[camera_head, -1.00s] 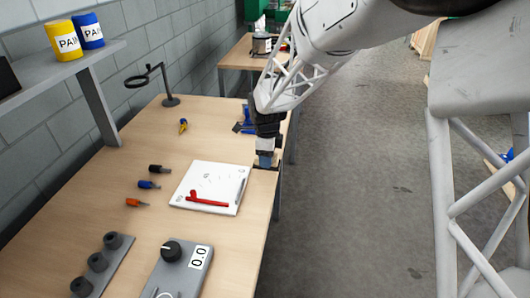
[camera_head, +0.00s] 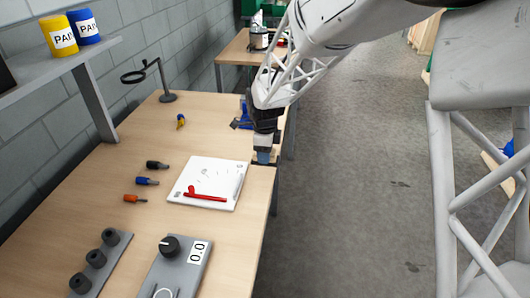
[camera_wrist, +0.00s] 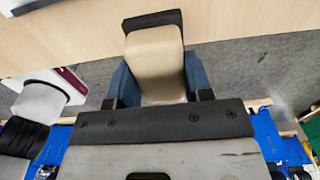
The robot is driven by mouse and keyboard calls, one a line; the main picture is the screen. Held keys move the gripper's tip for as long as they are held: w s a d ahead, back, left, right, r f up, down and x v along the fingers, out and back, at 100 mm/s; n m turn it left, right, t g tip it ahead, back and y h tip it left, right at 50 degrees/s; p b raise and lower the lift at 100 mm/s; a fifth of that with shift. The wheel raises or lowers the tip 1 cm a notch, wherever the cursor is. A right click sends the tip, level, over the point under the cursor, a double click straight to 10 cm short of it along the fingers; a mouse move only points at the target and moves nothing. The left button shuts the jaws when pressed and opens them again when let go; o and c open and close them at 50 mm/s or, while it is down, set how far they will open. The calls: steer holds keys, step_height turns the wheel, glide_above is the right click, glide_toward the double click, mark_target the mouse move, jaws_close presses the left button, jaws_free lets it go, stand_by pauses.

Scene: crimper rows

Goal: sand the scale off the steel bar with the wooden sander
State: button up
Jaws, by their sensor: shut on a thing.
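My gripper (camera_head: 263,157) is at the right edge of the wooden table, beside the white board. In the wrist view its blue fingers are shut on a pale wooden block with a dark strip at its far end, which looks like the wooden sander (camera_wrist: 156,62). In the head view the block is mostly hidden by the gripper. A dark strip shows at the table edge under the fingertips. I cannot tell whether it belongs to the sander or is the steel bar. I cannot make out the steel bar or its scale for certain.
A white board (camera_head: 190,180) with a red L-shaped piece (camera_head: 205,197) lies left of my gripper. Several screwdriver-like tools, a grey dial box (camera_head: 185,272) and a grey peg strip (camera_head: 97,272) lie further left and nearer. A blue item (camera_head: 243,117) stands behind the gripper.

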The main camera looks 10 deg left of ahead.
steer(key=w+a+r, duration=0.3)
steer(key=w, duration=0.8)
steer(key=w+a+r, duration=0.3)
steer(key=w+r, duration=0.1)
steer(key=w, duration=0.8)
steer(key=w+a+r, duration=0.3)
steer(key=w+r, duration=0.1)
steer(key=w, duration=0.7)
steer(key=shift+w, duration=0.35)
steer(key=shift+f, duration=0.1)
